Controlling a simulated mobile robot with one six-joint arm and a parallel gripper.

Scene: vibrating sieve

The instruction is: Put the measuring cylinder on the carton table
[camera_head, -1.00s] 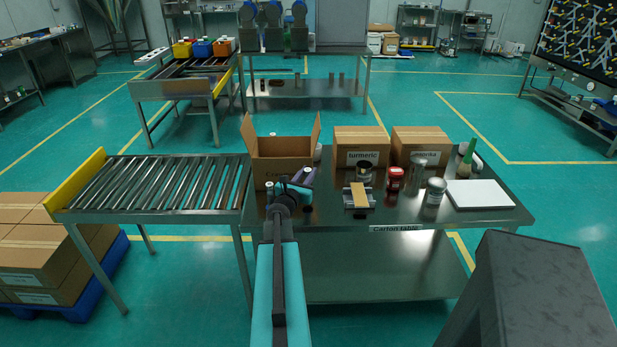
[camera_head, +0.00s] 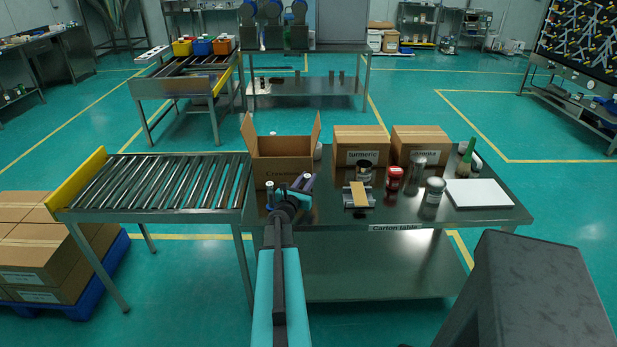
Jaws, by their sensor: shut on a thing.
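My arm reaches from the bottom over the left front of the carton table (camera_head: 345,221). My gripper (camera_head: 297,192) is at its far end, in front of the open carton, small and partly hidden by my wrist. A slim greyish-purple piece (camera_head: 308,183) stands at the gripper, tilted a little; it appears to be the measuring cylinder held in the shut jaws. Its base is hidden, so I cannot tell whether it touches the table top. A grey, see-through-looking upright cylinder (camera_head: 417,174) stands apart to the right, in front of the paprika carton.
An open carton (camera_head: 283,160) stands behind my gripper, with closed turmeric (camera_head: 361,146) and paprika (camera_head: 421,144) cartons to its right. A red jar (camera_head: 394,180), a silver-lidded jar (camera_head: 434,192), a small stand (camera_head: 358,195) and a white board (camera_head: 481,193) occupy the table. A roller conveyor (camera_head: 165,182) adjoins left.

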